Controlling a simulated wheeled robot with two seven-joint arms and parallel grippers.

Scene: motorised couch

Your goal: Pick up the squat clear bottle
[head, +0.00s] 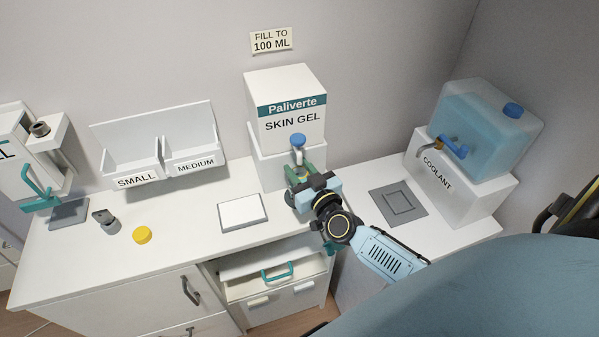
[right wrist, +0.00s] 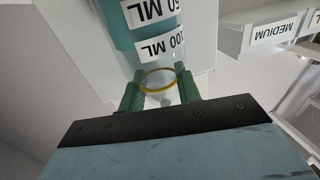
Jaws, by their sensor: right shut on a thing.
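A clear bottle (right wrist: 158,66) with 50 ML and 100 ML labels shows in the right wrist view. It has a yellow ring at the finger end and teal showing in its far part. My right gripper (right wrist: 160,92) is shut on it, its green fingers on either side near the yellow ring. In the head view my right gripper (head: 304,178) is in front of the SKIN GEL dispenser (head: 286,108), just below its blue-topped nozzle (head: 298,141). The wrist hides most of the bottle there, and I cannot tell whether its base touches the counter. My left gripper is out of view.
The white counter (head: 190,262) holds a yellow cap (head: 142,235), a grey fitting (head: 106,221) and a white pad (head: 243,211). SMALL and MEDIUM bins (head: 158,150) stand behind. A grey plate (head: 398,204) and COOLANT tank (head: 485,130) are right. A drawer (head: 280,280) is open below.

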